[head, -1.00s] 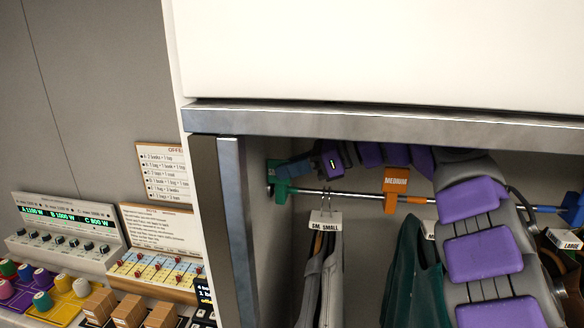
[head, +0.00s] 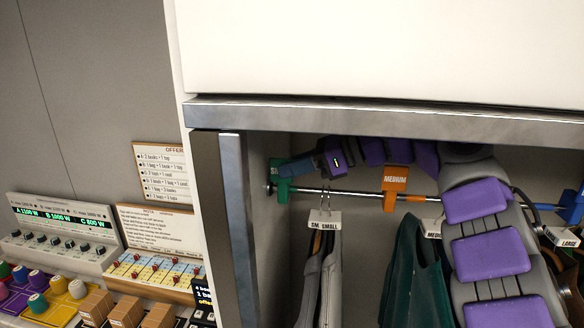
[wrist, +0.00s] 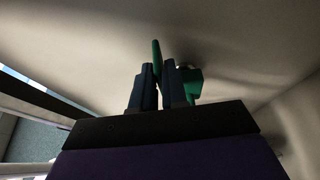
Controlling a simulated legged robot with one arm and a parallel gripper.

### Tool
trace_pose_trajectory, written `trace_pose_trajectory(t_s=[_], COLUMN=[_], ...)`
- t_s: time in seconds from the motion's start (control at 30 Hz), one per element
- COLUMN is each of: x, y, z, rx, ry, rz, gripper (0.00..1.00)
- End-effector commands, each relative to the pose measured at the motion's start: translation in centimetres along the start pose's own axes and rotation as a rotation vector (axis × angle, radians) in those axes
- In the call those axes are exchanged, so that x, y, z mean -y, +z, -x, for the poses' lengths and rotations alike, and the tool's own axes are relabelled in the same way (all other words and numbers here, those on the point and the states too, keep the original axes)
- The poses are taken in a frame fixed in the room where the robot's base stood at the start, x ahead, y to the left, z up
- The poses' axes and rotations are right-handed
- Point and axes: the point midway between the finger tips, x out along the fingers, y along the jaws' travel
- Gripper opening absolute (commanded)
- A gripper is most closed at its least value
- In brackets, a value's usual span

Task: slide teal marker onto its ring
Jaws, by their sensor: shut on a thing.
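The teal marker (head: 283,187) is at the far left end of the metal rail (head: 345,194), close to the side wall. Its upper part reaches behind my gripper (head: 296,166), whose dark blue fingers come in from the right just above the rail. In the wrist view my gripper (wrist: 158,88) is shut on a thin green part of the marker (wrist: 156,55), with its green block (wrist: 193,84) beside the right finger. I cannot make out a teal ring, or tell whether the marker is seated on one.
An orange MEDIUM marker (head: 396,180) hangs mid-rail, and a blue marker (head: 571,207) is at the right. Below hang a grey garment (head: 322,275) with a SMALL tag (head: 324,221) and a green one (head: 415,280). The cabinet's metal edge (head: 380,117) runs above.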

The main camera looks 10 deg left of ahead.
Motion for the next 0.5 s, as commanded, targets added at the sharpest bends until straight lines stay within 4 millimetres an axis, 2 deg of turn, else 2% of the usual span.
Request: trace_pose_trajectory(t_s=[0.03, 0.23, 0.5], x=[0.05, -0.06, -0.12], y=[-0.23, -0.08, 0.03], z=[-0.12, -0.08, 0.03], rx=[-0.004, -0.003, -0.001], ry=[0.001, 0.001, 0.0], rz=[-0.003, -0.001, 0.0], gripper=[0.14, 0.33, 0.34])
